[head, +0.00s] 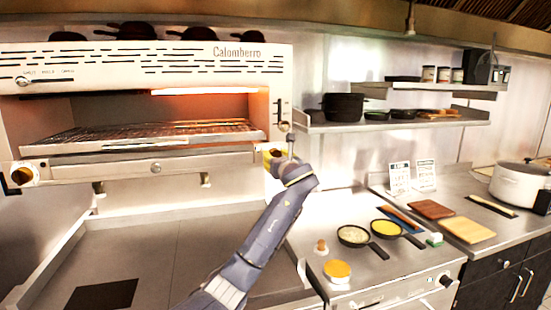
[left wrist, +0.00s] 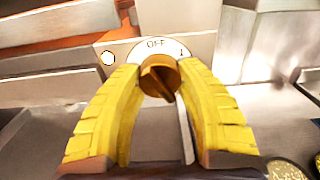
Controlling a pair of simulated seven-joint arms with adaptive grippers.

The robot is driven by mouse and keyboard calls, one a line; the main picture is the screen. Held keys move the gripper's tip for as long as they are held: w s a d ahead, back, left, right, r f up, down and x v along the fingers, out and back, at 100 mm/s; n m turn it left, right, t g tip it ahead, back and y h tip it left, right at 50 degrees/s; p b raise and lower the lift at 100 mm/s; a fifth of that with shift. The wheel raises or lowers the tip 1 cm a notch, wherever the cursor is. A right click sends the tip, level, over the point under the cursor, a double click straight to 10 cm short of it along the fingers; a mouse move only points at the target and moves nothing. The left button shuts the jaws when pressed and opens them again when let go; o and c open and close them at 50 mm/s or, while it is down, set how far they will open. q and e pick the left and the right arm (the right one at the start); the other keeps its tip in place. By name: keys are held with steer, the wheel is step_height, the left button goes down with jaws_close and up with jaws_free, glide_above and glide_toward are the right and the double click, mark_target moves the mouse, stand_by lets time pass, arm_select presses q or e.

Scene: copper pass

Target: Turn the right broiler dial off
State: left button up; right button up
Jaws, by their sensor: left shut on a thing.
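The Calomberro broiler (head: 150,165) stands at the left in the head view, with an orange glow inside. My left gripper (head: 274,154) is at the right end of its front, over the right dial. In the left wrist view the right dial (left wrist: 161,79) is a brown-orange knob with a raised ridge, in front of a white plate (left wrist: 146,46) marked OFF at the top and 1 at its right. The yellow fingers are shut on the knob from both sides. The ridge slants, its lower end towards the lower right. My right gripper is not in view.
The left broiler dial (head: 22,176) is at the far left. Right of my arm, two pans (head: 354,236) stand on a steel counter, with cutting boards (head: 468,229) and a large pot (head: 520,184) beyond. A shelf (head: 400,123) hangs behind. The counter below the broiler is largely clear.

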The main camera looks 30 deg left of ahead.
arm_select(q)
steer(key=c, duration=0.4)
